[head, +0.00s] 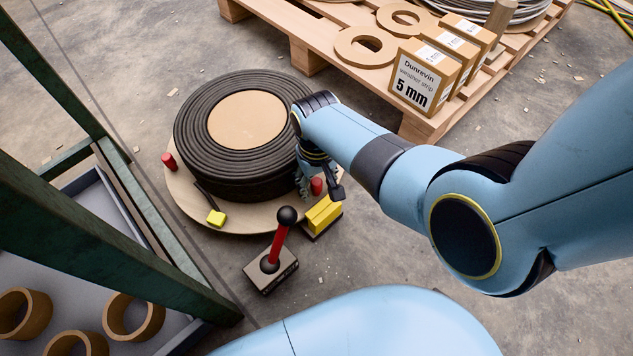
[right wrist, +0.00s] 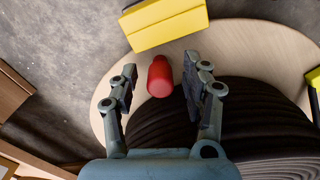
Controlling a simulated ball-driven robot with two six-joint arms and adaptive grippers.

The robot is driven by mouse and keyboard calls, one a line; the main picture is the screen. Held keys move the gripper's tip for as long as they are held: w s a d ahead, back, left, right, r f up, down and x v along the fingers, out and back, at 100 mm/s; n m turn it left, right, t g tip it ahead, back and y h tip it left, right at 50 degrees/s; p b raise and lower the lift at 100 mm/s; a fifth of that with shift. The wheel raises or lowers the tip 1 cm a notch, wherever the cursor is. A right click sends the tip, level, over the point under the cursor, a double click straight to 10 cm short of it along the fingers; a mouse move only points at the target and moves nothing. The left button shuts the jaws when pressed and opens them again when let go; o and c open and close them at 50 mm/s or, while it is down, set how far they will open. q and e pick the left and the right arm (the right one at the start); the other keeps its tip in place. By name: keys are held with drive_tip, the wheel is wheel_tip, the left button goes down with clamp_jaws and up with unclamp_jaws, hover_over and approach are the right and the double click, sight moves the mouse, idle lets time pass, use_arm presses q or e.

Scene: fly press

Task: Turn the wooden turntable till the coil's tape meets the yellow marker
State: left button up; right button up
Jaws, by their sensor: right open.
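The wooden turntable (head: 185,207) lies low on the floor and carries a large black coil (head: 235,170) with a tan core. The coil's yellow tape (head: 216,217) is at the turntable's front left edge; it also shows at the right edge of the right wrist view (right wrist: 314,78). The yellow marker (head: 323,214) stands at the front right rim, apart from the tape. My right gripper (head: 319,187) is low at the turntable's right side. In the right wrist view it is open, with a red peg (right wrist: 160,77) between its fingers. My left gripper is not in view.
A red lever with a black knob (head: 287,215) stands just in front of the turntable. A second red peg (head: 169,160) is at the left rim. A pallet (head: 270,22) with cartons is behind right. A green frame (head: 75,235) stands at left.

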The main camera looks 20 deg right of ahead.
drive_tip(key=shift+c, duration=0.4)
clamp_jaws()
